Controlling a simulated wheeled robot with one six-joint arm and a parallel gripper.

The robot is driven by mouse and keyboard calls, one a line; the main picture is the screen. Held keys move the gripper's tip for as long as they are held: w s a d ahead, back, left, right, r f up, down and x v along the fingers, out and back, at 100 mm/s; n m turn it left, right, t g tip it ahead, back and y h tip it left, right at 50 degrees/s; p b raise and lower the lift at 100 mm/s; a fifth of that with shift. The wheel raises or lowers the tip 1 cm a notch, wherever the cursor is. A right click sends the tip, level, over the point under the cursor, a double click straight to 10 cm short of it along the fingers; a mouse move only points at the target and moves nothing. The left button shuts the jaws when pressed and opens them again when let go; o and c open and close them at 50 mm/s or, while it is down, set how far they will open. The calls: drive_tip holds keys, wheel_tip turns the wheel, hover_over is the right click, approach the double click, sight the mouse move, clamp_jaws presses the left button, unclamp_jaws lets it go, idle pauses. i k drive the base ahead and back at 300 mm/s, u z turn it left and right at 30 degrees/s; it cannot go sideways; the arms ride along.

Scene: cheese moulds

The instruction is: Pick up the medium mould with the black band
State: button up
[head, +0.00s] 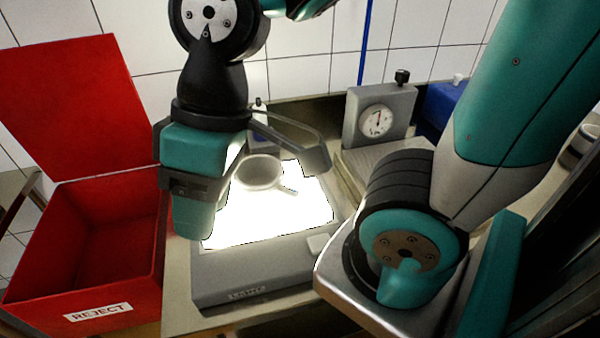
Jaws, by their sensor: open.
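A pale round mould (259,173) with a small tab at its right sits on the brightly lit panel (300,213). I see no black band on it, though glare washes out its side. Another pale mould (583,139) shows at the far right edge, partly hidden by my arm; it seems to carry a dark band, but its size is hard to judge. My gripper (256,190) is open above the lit panel, its fingers apart on either side of the nearer mould in the picture. I cannot tell whether they touch it.
A red bin (80,240) labelled REJECT stands open at the left, its lid raised. A grey dial gauge (380,118) stands behind the panel at the right, with a blue box (448,105) beside it. A white tiled wall closes the back.

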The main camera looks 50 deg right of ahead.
sight(259, 180)
drive_tip(key=z, duration=1.4)
drive_tip(key=k, duration=1.1)
drive_tip(key=u, duration=1.4)
drive_tip(key=i, duration=0.5)
drive_tip(key=z, duration=0.1)
